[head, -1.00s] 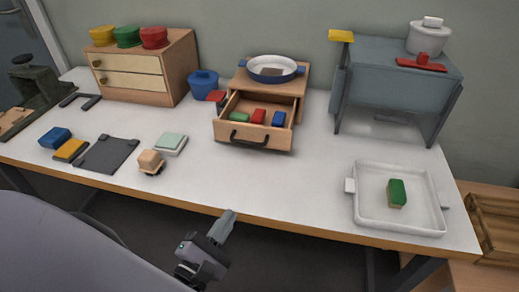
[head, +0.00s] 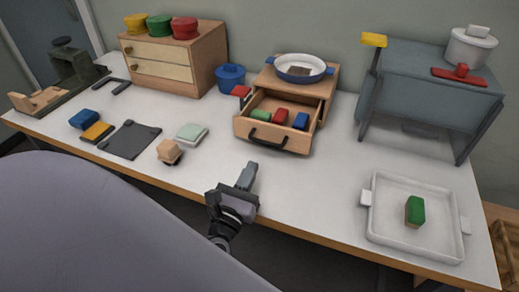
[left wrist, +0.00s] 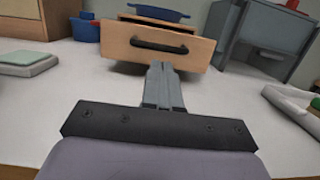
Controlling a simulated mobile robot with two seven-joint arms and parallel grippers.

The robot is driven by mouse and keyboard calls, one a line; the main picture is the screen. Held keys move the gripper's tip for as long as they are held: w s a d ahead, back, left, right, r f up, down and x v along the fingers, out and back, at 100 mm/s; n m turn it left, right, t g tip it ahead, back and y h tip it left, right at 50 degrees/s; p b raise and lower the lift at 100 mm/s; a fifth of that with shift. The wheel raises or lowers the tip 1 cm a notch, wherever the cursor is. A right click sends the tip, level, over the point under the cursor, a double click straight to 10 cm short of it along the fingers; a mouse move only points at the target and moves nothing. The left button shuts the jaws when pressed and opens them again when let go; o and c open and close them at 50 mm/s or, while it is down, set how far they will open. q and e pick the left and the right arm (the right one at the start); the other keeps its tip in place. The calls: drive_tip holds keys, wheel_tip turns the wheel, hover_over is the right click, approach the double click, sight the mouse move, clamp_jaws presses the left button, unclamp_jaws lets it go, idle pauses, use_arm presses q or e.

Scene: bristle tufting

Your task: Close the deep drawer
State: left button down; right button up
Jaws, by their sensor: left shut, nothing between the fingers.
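The deep drawer (head: 272,134) is pulled out of a small wooden cabinet (head: 330,82) and stands open. It has a black handle on its front and holds a green, a red and a blue block. My left gripper (head: 251,170) is shut and empty, just in front of the drawer, over the front part of the table. In the left wrist view the shut fingers (left wrist: 160,72) point at the drawer front (left wrist: 195,52), below its black handle (left wrist: 158,46). A gap shows between fingertips and drawer in the head view. My right gripper is not in view.
A blue pan (head: 299,68) sits on the cabinet. A blue pot (head: 230,79) and a red block stand left of it. A white tray (head: 380,228) with a green block lies at right, near a grey rack (head: 420,72). A tan block (head: 169,152) lies left of my gripper.

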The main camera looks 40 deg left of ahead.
use_arm(q)
drive_tip(key=p, duration=0.1)
approach(270, 133)
drive_tip(key=shift+w+a+r, duration=0.1)
drive_tip(key=shift+w+r, duration=0.15)
drive_tip(key=shift+w, duration=0.35)
drive_tip(key=shift+w+a+r, duration=0.15)
drive_tip(key=shift+w+r, duration=0.1)
drive_tip(key=shift+w, duration=0.3)
drive_tip(key=shift+w, duration=0.15)
drive_tip(key=w, duration=0.1)
drive_tip(key=w+b, duration=0.1)
drive_tip(key=w, duration=0.1)
drive_tip(key=shift+a+f+b, duration=0.15)
drive_tip(key=shift+a+b, duration=0.15)
drive_tip(key=shift+a, duration=0.1)
drive_tip(key=shift+w+a, duration=0.1)
drive_tip(key=shift+w, duration=0.4)
